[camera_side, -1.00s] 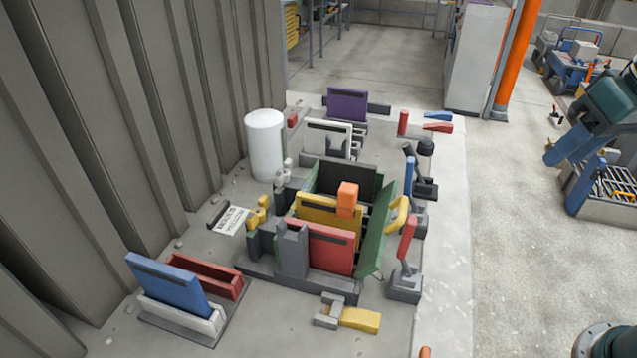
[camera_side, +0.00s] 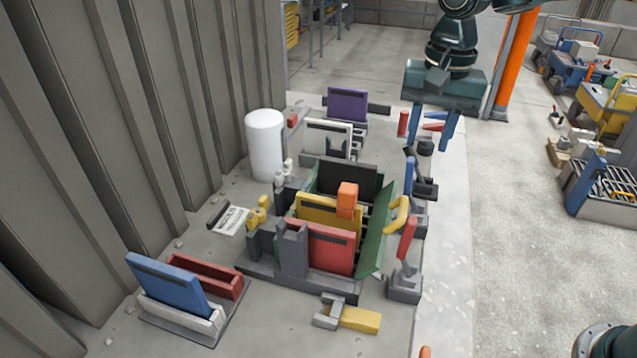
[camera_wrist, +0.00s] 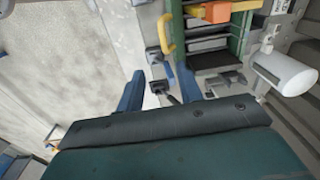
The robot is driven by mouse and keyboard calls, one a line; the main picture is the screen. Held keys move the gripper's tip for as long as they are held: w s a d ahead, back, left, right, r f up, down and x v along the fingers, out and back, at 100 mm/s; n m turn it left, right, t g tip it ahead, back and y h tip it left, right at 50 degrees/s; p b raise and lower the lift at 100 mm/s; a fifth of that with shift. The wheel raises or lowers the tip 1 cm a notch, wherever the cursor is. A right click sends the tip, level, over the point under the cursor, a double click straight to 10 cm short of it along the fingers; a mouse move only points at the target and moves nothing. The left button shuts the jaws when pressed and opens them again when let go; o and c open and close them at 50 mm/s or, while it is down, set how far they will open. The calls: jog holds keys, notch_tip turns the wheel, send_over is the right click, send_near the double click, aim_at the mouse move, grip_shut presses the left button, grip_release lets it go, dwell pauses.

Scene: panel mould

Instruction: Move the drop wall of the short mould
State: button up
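The green mould (camera_side: 322,180) stands in the middle of the work slab, with yellow (camera_side: 318,212), red (camera_side: 325,250) and dark panels across it. Its green side wall (camera_side: 375,235) on the right leans outward and carries a yellow handle (camera_side: 399,214). The handle also shows in the wrist view (camera_wrist: 165,36). My gripper (camera_side: 429,148) is open and empty, pointing down behind the mould, apart from wall and handle. In the wrist view my gripper's blue fingers (camera_wrist: 160,88) are spread wide, with nothing between them.
A blue lever (camera_side: 409,176) and a red lever (camera_side: 407,240) stand right of the mould. An orange block (camera_side: 347,198) tops the yellow panel. A white cylinder (camera_side: 265,145) stands by the left wall.

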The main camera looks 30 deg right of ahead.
aim_at(404, 205)
jog(key=shift+w+a+f, duration=0.35)
jog(key=shift+w+f, duration=0.05)
jog(key=shift+w, duration=0.05)
notch_tip(404, 205, down, 14)
jog(key=shift+w+a+r, duration=0.1)
dwell(0.7)
jog(key=shift+c, duration=0.3)
grip_shut()
